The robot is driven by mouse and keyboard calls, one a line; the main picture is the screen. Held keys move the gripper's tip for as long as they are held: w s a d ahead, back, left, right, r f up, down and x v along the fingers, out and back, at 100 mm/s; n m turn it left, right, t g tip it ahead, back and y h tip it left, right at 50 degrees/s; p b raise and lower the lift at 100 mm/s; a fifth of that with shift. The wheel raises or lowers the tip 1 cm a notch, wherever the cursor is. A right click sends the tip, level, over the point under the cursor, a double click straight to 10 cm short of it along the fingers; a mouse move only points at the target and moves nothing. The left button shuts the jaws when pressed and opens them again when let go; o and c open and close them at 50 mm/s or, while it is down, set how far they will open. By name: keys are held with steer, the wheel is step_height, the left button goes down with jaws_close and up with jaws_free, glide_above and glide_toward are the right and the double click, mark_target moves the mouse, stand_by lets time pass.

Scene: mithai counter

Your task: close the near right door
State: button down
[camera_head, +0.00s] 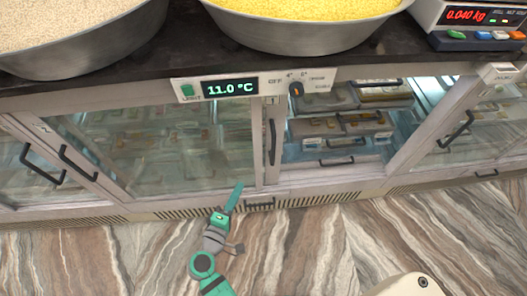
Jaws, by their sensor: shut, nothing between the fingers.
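The display counter has glass doors in pale frames. In the head view, a gap right of centre shows trays (350,122) clearly, with no hazy glass over them. Left of this gap is a glass door (150,150) with a dark upright handle (271,142) on its right frame. Right of the gap, a slanted pale door frame (430,130) has a dark handle (456,131) beside it. I cannot tell from this view which panel belongs to the gap. My gripper (236,192), teal and grey, is shut and empty. It is low in front of the left glass door, below and left of its handle.
A control panel (230,88) reading 11.0 °C sits under the dark countertop (185,57). Two metal bowls and a scale (470,22) stand on top. A vented plinth (330,195) runs along the base. The striped floor (310,245) in front looks mostly clear.

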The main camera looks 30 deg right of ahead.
step_height(320, 180, up, 5)
steer(key=w+d+m+h, duration=0.1)
steer(key=w+h, duration=0.1)
steer(key=h, duration=0.1)
steer(key=w+d, duration=0.5)
steer(key=d, duration=0.7)
steer(key=shift+d+g, duration=0.15)
steer(key=shift+g, duration=0.15)
steer(key=shift+w, duration=0.25)
